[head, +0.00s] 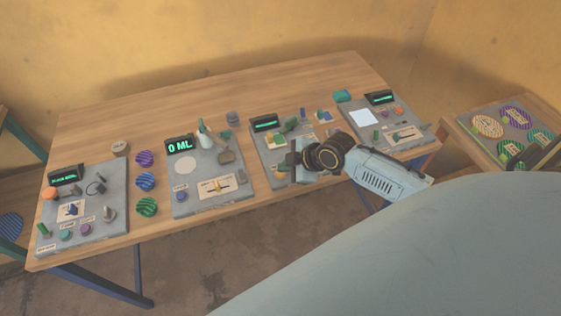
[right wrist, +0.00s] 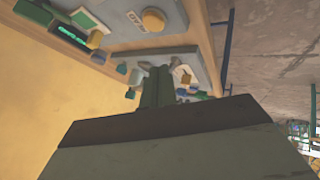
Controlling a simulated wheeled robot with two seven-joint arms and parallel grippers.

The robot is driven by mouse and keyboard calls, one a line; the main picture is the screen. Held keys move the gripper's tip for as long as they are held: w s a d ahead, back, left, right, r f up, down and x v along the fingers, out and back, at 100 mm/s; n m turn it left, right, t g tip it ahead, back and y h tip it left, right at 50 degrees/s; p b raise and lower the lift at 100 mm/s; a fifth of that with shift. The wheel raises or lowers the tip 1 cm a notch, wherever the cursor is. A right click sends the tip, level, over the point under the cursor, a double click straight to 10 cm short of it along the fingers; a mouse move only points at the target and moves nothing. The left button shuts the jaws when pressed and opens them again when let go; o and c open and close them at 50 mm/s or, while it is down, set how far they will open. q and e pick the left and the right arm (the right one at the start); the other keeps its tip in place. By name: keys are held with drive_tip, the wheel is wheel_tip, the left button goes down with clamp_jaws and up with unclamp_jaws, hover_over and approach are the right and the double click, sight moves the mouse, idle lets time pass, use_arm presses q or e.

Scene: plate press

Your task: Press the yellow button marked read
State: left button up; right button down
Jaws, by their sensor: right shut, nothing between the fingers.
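My right gripper (head: 291,160) comes in from the right over the third grey panel (head: 259,148), shut and empty. In the right wrist view its fingers (right wrist: 158,80) are close together, with panel parts behind them. A round yellow-orange piece (right wrist: 153,20) stands on a grey panel near the top of that view, apart from the fingers. In the head view my gripper hides part of the third panel, and the small labels are unreadable. My left gripper is not in view.
Three other panels stand on the wooden table: the far left one (head: 110,229), one with a "0 ML" display (head: 180,144), and one at right (head: 402,147). Striped discs (head: 146,181) lie between the left two. A side table (head: 449,126) stands at right.

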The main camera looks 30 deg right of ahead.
wheel_tip(320, 180, up, 4)
drive_tip(key=r+n, duration=0.1)
drive_tip(key=n, duration=0.1)
hover_over(284, 174)
drive_tip(key=shift+f+t, duration=0.3)
drive_tip(key=shift+t, duration=0.1)
drive_tip(key=shift+f, duration=0.1)
wheel_tip(284, 174, down, 9)
drive_tip(key=b, duration=0.7)
drive_tip(key=shift+w, duration=0.1)
idle(1.3)
drive_tip(key=shift+f+b, duration=0.25)
drive_tip(key=shift+b, duration=0.25)
drive_tip(key=shift+f+b, duration=0.35)
drive_tip(key=shift+f, duration=0.05)
idle(0.3)
idle(0.4)
drive_tip(key=shift+r+p, duration=0.75)
drive_tip(key=shift+r, duration=0.05)
